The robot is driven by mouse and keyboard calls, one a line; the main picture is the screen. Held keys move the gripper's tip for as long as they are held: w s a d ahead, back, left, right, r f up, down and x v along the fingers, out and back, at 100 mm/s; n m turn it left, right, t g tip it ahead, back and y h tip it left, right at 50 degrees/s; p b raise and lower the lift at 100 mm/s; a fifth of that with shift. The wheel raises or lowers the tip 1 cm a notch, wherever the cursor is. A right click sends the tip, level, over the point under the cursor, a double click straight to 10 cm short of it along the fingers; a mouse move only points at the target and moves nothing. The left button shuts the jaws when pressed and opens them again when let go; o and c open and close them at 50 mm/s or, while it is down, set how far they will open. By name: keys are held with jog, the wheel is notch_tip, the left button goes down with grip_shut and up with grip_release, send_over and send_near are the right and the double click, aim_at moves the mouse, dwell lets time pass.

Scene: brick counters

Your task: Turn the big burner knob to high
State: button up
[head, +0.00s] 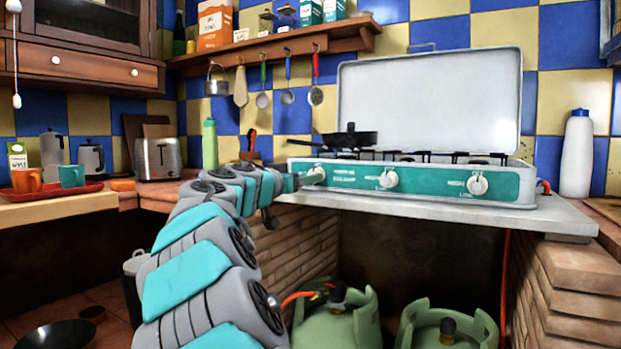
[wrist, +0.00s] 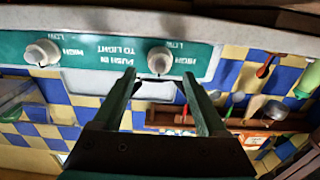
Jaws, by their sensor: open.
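The stove (head: 430,182) has a teal front panel with three white knobs. The left knob (head: 314,175) is beside my gripper (head: 295,182) in the head view. The middle knob (head: 388,179) and right knob (head: 477,185) are clear of it. I cannot tell which knob is for the big burner. In the wrist view, which is upside down, my gripper (wrist: 157,81) is open and empty. The left knob (wrist: 159,60) lies just beyond and between its fingertips, and the middle knob (wrist: 42,52) is off to the left. Whether the fingers touch the knob is unclear.
A black pan (head: 348,137) sits on the stove's left side, in front of the raised lid (head: 430,95). A white bottle (head: 577,155) stands right of the stove. Green gas cylinders (head: 340,320) are below the counter. Utensils hang on the wall at left.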

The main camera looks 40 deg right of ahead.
aim_at(312, 172)
jog(key=shift+x, duration=2.5)
jog(key=shift+c, duration=0.2)
grip_shut()
